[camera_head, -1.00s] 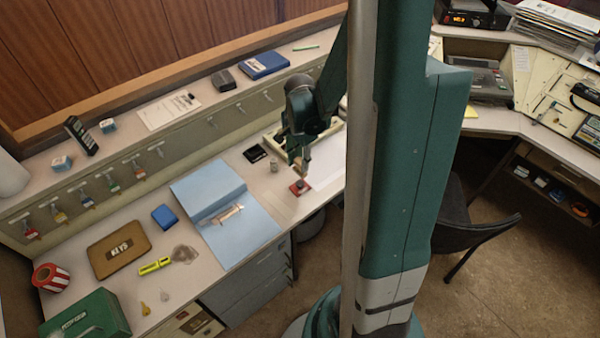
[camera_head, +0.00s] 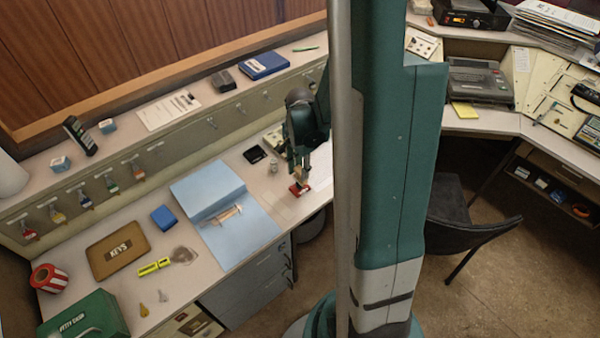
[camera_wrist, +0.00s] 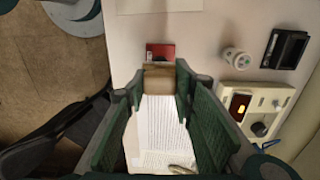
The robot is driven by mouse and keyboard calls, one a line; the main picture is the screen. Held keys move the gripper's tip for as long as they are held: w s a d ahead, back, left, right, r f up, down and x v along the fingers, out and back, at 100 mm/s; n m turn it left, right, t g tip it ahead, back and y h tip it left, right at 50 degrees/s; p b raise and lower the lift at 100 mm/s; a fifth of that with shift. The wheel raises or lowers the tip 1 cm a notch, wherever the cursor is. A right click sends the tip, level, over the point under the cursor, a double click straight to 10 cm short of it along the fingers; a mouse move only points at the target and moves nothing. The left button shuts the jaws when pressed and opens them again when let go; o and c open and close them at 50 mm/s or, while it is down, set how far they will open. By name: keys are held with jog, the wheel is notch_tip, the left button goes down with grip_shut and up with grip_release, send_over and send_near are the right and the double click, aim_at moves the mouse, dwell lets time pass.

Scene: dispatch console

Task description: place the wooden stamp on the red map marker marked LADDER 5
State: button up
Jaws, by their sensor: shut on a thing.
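My gripper (camera_wrist: 158,84) is shut on the wooden stamp (camera_wrist: 159,77), a tan block between its fingertips in the wrist view. The red map marker (camera_wrist: 160,52) lies just beyond the stamp there, its near part hidden by the block. In the head view, my gripper (camera_head: 301,172) is low over the desk, right at the red marker (camera_head: 298,190). The stamp shows there only as a small tan patch above the marker. I cannot tell whether stamp and marker touch. The marker's lettering is too small to read.
A white round container (camera_wrist: 236,59), a black tray (camera_wrist: 286,48) and a beige device with a lit display (camera_wrist: 254,106) stand to the right in the wrist view. A blue folder (camera_head: 245,235) lies left of the marker in the head view. The desk's front edge is close.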

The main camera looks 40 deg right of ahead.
aim_at(300, 169)
jog(key=shift+f, duration=0.55)
jog(key=shift+f, duration=0.2)
jog(key=o, duration=0.9)
jog(key=shift+c, duration=0.2)
jog(key=shift+r, duration=0.25)
notch_tip(300, 169, up, 12)
jog(key=p, duration=0.1)
jog(key=shift+p, duration=0.35)
jog(key=shift+a, duration=0.1)
